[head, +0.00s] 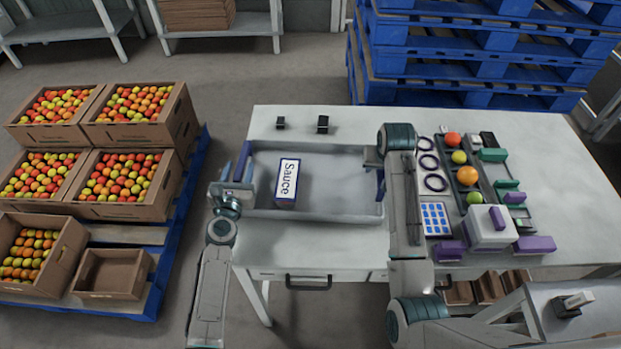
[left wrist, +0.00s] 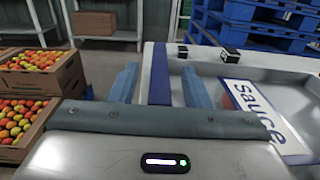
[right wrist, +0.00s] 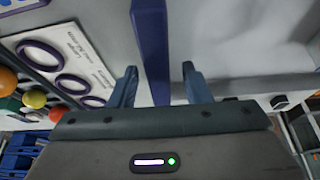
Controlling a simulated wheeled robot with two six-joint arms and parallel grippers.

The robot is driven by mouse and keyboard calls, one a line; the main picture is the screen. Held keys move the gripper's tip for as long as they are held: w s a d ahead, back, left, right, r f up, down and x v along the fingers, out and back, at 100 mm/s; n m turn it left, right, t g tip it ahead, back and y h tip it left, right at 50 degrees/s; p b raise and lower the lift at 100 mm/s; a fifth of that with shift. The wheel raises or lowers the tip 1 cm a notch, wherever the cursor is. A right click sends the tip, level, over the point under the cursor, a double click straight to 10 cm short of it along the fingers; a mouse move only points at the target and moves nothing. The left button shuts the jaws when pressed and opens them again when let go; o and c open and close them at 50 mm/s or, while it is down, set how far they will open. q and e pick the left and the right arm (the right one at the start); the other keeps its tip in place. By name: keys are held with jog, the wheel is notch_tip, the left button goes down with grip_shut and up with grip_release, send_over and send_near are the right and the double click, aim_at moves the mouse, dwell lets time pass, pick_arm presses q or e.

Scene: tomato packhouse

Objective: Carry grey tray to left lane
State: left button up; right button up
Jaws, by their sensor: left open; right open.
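The grey tray (head: 330,213) lies on the white table, with a purple strip along each short end. A box labelled "Sauce" (head: 287,182) is in its left half; the label also shows in the left wrist view (left wrist: 265,110). My left gripper (head: 237,170) is open at the tray's left end, its fingers on either side of the purple strip (left wrist: 160,75). My right gripper (right wrist: 160,88) is open at the right end, its fingers on either side of the other purple strip (right wrist: 150,45). My right arm partly hides that end in the head view. I cannot make out a marked left lane.
Two small black blocks (head: 322,124) stand behind the tray. Right of my right arm are a board with purple rings (head: 436,183), fruit (head: 467,175), a blue keypad (head: 436,218) and a white box (head: 490,232). Tomato crates (head: 130,195) stand left; blue pallets (head: 440,92) are behind.

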pick_arm(q)
jog(key=shift+w, duration=0.7)
pick_arm(e)
jog(key=shift+w+f, duration=0.3)
jog(key=shift+f, duration=0.35)
pick_arm(q)
jog(key=shift+c, duration=0.4)
pick_arm(e)
jog(key=shift+c, duration=0.4)
pick_arm(q)
grip_shut()
pick_arm(e)
grip_shut()
jog(key=shift+r, duration=0.1)
